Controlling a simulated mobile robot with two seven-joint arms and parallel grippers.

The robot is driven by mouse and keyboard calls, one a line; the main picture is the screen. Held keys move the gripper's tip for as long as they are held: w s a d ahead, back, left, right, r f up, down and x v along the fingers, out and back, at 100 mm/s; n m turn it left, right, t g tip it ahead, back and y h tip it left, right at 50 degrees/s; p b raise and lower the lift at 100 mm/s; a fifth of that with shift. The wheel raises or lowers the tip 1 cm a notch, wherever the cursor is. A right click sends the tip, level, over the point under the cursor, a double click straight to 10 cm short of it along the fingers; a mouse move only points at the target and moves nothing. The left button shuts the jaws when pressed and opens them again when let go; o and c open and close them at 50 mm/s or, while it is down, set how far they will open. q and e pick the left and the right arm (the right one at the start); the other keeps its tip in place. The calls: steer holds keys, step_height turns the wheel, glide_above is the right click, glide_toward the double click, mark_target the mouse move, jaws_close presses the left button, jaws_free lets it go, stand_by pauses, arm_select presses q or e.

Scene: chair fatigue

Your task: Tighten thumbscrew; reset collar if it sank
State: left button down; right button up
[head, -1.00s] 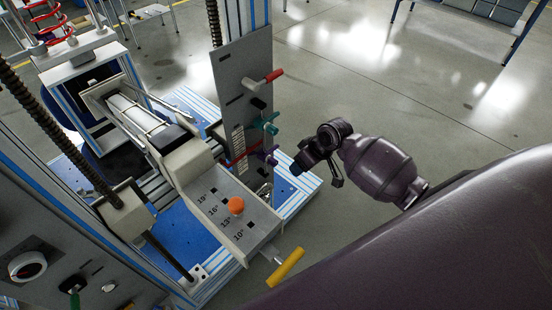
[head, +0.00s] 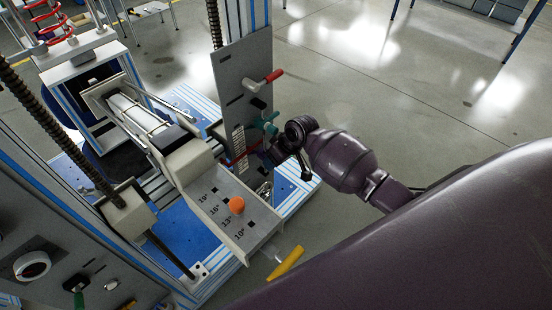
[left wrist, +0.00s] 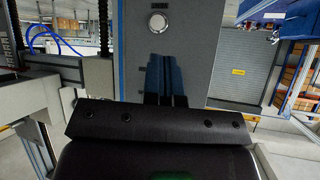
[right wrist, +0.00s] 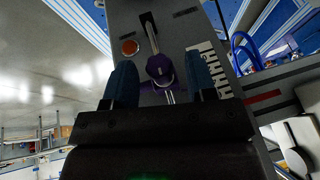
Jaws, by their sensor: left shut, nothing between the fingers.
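A purple thumbscrew-like knob (right wrist: 160,68) sits on the grey upright panel in the right wrist view, with a thin purple bar beneath it. My right gripper (right wrist: 161,80) is open, with one blue finger on each side of the knob and a visible gap on both sides. In the head view my right gripper (head: 270,156) is at the lower part of the panel and hides the purple knob. My left gripper (left wrist: 166,78) is shut and empty, in front of a grey panel with a round white button. It is outside the head view. I cannot make out a collar for certain.
Open floor lies to the right.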

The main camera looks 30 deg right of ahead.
steer(key=c, duration=0.8)
steer(key=shift+c, duration=0.2)
